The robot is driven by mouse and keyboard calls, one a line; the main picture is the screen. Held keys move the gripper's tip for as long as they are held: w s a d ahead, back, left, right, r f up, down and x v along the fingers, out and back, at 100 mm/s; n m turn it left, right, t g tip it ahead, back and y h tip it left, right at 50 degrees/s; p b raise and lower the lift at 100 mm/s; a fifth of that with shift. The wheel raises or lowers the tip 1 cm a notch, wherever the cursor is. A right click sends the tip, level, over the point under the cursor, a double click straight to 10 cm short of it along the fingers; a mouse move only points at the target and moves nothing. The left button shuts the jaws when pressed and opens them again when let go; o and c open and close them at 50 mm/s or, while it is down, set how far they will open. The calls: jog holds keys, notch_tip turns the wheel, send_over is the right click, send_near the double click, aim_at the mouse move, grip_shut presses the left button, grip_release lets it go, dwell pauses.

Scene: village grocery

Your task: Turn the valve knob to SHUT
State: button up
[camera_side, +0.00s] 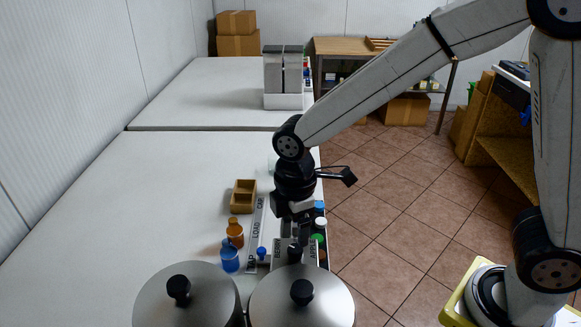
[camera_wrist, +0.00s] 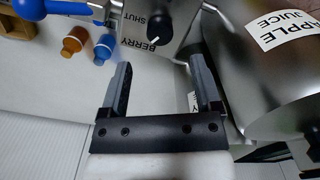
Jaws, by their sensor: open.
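The black valve knob (camera_wrist: 159,17) is at the top of the wrist view, on a metal panel lettered SHUT and BERRY. A short white mark shows at its lower edge; I cannot tell for sure what setting it points to. In the side view a dark knob (camera_side: 294,254) stands beside the lettered panel, low in the picture. My gripper (camera_wrist: 161,68) is open and empty, its two fingers pointing towards the knob but apart from it. In the side view my gripper (camera_side: 298,227) hangs just above the panel area, partly hiding it.
Two lidded steel pots (camera_side: 190,297) (camera_side: 303,299) stand at the front. A steel container labelled APPLE JUICE (camera_wrist: 280,70) is close on the right of the wrist view. A blue lever (camera_wrist: 65,8), an orange bottle (camera_side: 235,233) and a blue bottle (camera_side: 229,258) are left. The counter further left is clear.

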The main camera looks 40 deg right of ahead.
aim_at(295, 248)
jog(key=shift+f, duration=3.1)
grip_shut()
